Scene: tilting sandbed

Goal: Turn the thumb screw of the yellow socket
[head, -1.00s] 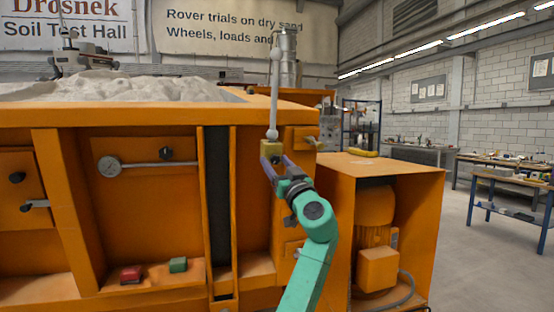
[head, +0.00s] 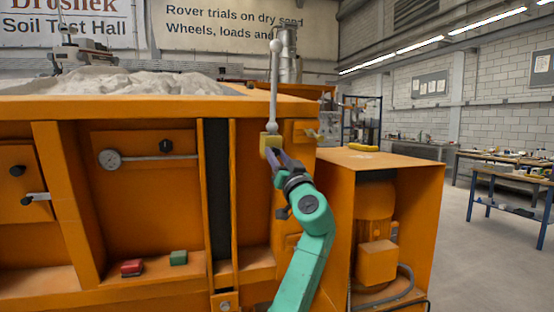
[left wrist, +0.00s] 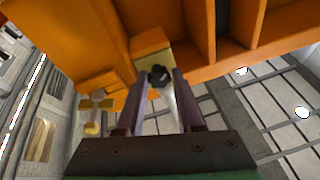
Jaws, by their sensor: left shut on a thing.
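The yellow socket (head: 270,141) is a small block at the upper right corner of the orange sandbed frame. A grey lever rod (head: 274,85) with a ball end stands nearly upright from it. My left gripper (head: 276,157) reaches the socket's front from below. In the left wrist view the dark thumb screw (left wrist: 158,74) shows at the tips of my left gripper's purple fingers (left wrist: 162,88), which are shut on it. In the head view the fingers hide the screw. My right gripper is not in view.
An orange cabinet with a motor (head: 376,220) stands close right of my arm. The left panel has a round-ended lever (head: 110,159), a dark knob (head: 166,146), a red button (head: 132,267) and a green button (head: 178,258). Open floor lies further right.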

